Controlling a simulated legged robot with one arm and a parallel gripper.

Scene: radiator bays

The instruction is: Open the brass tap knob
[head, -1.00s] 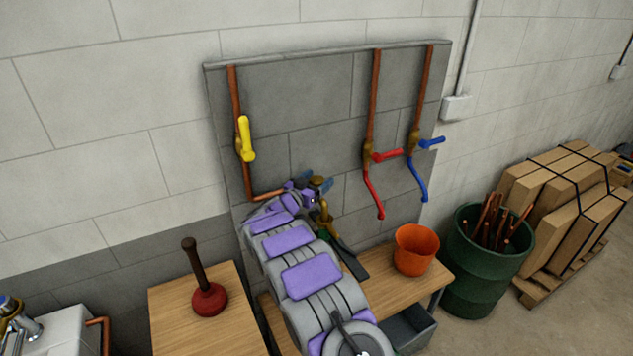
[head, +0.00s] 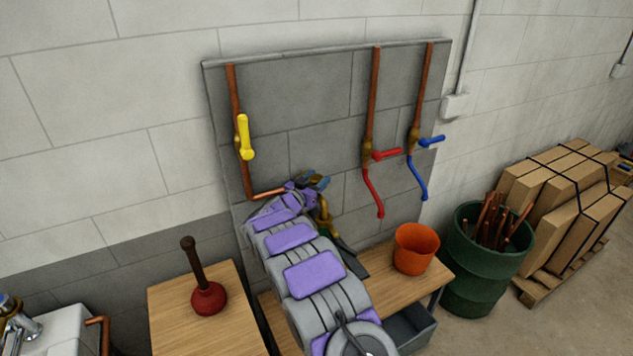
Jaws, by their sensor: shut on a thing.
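The brass tap (head: 324,215) is at the end of the copper pipe that runs down and right from the yellow-handled valve. Its body shows just right of my gripper, and its knob is mostly hidden by the jaws. My gripper (head: 316,182) is at the top of the tap, shut on the brass knob. My purple and grey arm covers the left side of the tap and part of the bench below it.
A yellow valve lever (head: 245,138), a red lever (head: 386,154) and a blue lever (head: 431,141) stick out from the panel. An orange bucket (head: 415,250) stands on the bench right of the arm. A plunger (head: 208,297) stands on the left table.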

